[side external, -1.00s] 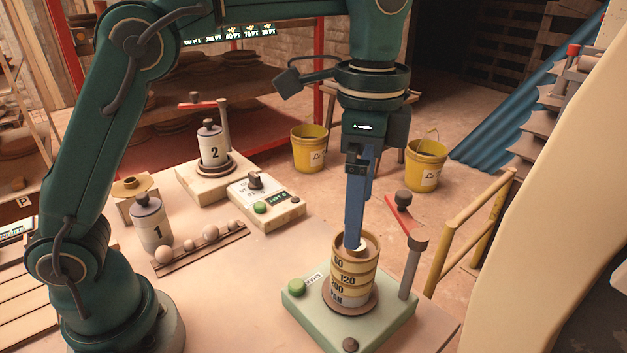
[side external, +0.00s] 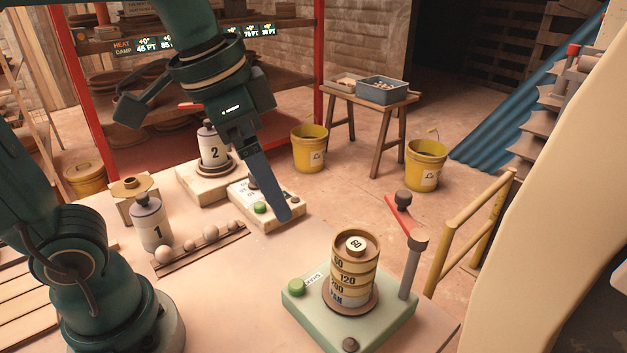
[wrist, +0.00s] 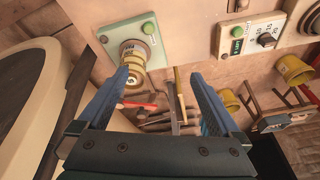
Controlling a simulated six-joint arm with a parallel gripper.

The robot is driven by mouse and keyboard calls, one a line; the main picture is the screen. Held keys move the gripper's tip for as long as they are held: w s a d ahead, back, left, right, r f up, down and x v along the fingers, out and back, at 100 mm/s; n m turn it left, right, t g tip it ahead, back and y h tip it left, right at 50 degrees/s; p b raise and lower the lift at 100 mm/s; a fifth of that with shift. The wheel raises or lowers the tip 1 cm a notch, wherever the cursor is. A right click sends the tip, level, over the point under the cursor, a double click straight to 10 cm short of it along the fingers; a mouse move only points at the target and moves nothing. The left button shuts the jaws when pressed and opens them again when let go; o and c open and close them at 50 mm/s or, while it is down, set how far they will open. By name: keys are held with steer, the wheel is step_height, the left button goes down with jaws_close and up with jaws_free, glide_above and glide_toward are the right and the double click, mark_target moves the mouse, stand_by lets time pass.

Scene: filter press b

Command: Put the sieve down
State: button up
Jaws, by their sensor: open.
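The sieve stack (side external: 354,275) stands upright on the pale green shaker base (side external: 300,315), its rings marked 60, 120, 200 and PAN. A white disc marked 60 (side external: 356,244) shows at the top of the stack. The stack also shows in the wrist view (wrist: 136,66), beyond the left finger. My gripper (side external: 285,217) is up and to the left of the stack, over the front of the small control box, clear of the sieves. In the wrist view its two blue fingers (wrist: 163,75) are wide apart with nothing between them.
A red-armed clamp post (side external: 410,260) stands at the base's right. The control box (side external: 268,205) with a green button lies under my gripper. Table between is clear.

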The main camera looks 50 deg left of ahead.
steer(key=s+a+f+n+t, duration=0.2)
steer(key=s+f+n, duration=0.2)
steer(key=s+f, duration=0.1)
steer(key=shift+a, duration=0.3)
steer(key=shift+s+f, duration=0.1)
steer(key=shift+c, duration=0.3)
